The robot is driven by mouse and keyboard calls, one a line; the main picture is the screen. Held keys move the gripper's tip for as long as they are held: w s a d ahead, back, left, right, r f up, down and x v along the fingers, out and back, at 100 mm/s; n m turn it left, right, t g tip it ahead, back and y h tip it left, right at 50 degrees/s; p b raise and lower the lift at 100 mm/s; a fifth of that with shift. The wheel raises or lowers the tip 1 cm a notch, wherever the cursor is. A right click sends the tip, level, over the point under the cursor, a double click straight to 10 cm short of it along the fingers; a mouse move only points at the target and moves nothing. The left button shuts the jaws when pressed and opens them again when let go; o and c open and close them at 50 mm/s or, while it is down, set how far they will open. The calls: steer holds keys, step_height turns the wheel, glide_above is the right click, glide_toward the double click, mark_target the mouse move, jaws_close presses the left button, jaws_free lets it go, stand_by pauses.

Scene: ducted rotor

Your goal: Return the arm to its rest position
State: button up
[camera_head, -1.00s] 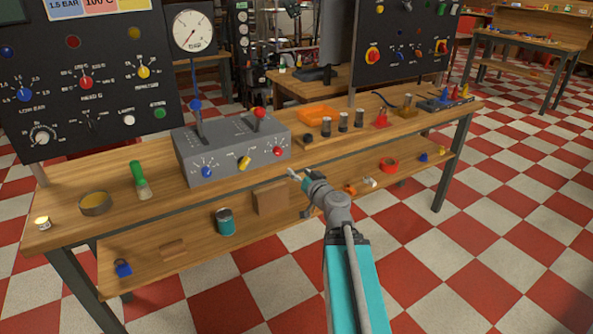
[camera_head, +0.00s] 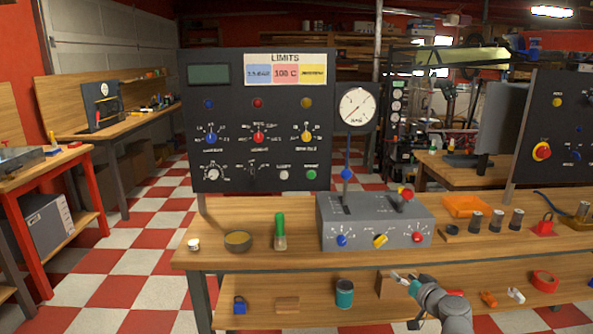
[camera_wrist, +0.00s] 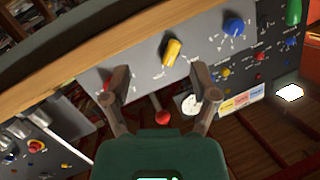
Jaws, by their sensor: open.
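My gripper (camera_head: 406,281) is at the lower right of the head view, in front of the bench and below the right part of the grey control box (camera_head: 330,236). The wrist view shows my gripper (camera_wrist: 161,84) with its two fingers spread and nothing between them. Beyond the fingers is the box's front with a yellow knob (camera_wrist: 172,52), a blue knob (camera_wrist: 234,27) and a red-balled lever (camera_wrist: 162,117). A red knob is partly hidden behind the left finger. My gripper looks apart from the box. My arm is partly cut off by the lower edge of the head view.
A black panel (camera_head: 225,130) stands behind. Open checkered floor lies to the left.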

steer(key=s+a+f+n+g, duration=0.1)
steer(key=s+a+f+g, duration=0.2)
steer(key=a+f+g, duration=0.3)
steer(key=s+a+f+n+g, duration=0.1)
steer(key=s+a+f+g, duration=0.3)
steer(key=a+f, duration=0.25)
steer(key=s+f+m+g+h, duration=0.1)
steer(key=s+f+g+h, duration=0.1)
steer(key=s+g+h, duration=0.4)
step_height(320, 180, up, 25)
steer(key=t+y+p, duration=0.1)
steer(key=p, duration=2.4)
steer(key=shift+s+a, duration=0.3)
steer(key=shift+a, duration=0.1)
